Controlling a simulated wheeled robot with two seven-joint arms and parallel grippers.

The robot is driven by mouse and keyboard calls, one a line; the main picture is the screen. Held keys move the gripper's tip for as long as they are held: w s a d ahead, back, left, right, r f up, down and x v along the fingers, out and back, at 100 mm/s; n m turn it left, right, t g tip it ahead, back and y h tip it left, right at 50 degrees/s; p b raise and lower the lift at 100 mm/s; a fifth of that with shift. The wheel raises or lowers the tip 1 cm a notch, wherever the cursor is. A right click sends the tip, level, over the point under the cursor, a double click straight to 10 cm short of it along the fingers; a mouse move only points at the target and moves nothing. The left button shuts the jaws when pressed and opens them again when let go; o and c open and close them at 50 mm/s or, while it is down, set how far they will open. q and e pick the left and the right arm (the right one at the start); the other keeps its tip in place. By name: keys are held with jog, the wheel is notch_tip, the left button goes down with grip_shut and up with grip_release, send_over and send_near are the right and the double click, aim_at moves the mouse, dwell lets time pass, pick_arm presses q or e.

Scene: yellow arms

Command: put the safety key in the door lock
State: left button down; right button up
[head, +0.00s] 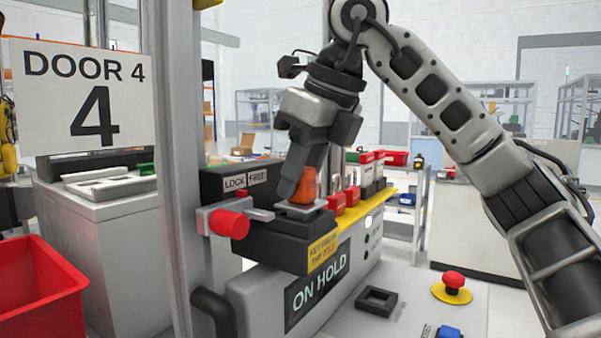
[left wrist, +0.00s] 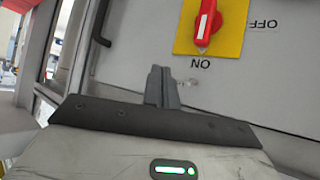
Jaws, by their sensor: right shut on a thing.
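The orange safety key (head: 307,184) is in the fingers of my right gripper (head: 300,188), which is shut on it. The key is upright over a small metal plate on top of the black door lock (head: 262,236). Its lower end is hidden, so I cannot tell whether it sits in the slot. The lock carries a "LOCK FREE" label (head: 245,180) and a red-ended bolt (head: 230,223). My left gripper (left wrist: 162,72) shows in the left wrist view only, its fingers together and empty, below a red switch (left wrist: 205,22) on a yellow plate.
Red padlocks (head: 345,195) stand in a row right behind the lock. An "ON HOLD" display (head: 318,288) is on the housing below. A red emergency button (head: 454,281) and a black square socket (head: 376,301) are on the panel. A grey post (head: 172,150) stands left of the lock.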

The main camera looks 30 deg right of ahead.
jog(key=o, duration=1.1)
jog(key=shift+c, duration=0.2)
pick_arm(q)
jog(key=shift+w, duration=0.1)
jog(key=shift+r, duration=0.1)
pick_arm(e)
jog(key=shift+s+d+r, duration=0.1)
jog(key=shift+r, duration=0.2)
pick_arm(q)
jog(key=shift+s+a+r+p, duration=0.1)
jog(key=shift+a+r+p, duration=0.35)
jog(key=shift+p, duration=0.9)
jog(key=shift+s+a+r+p, duration=0.1)
jog(key=shift+r+p, duration=0.55)
jog(key=shift+p, duration=0.65)
pick_arm(e)
jog(key=v, duration=1.5)
pick_arm(q)
jog(key=shift+d, duration=0.1)
pick_arm(e)
jog(key=shift+r, duration=0.15)
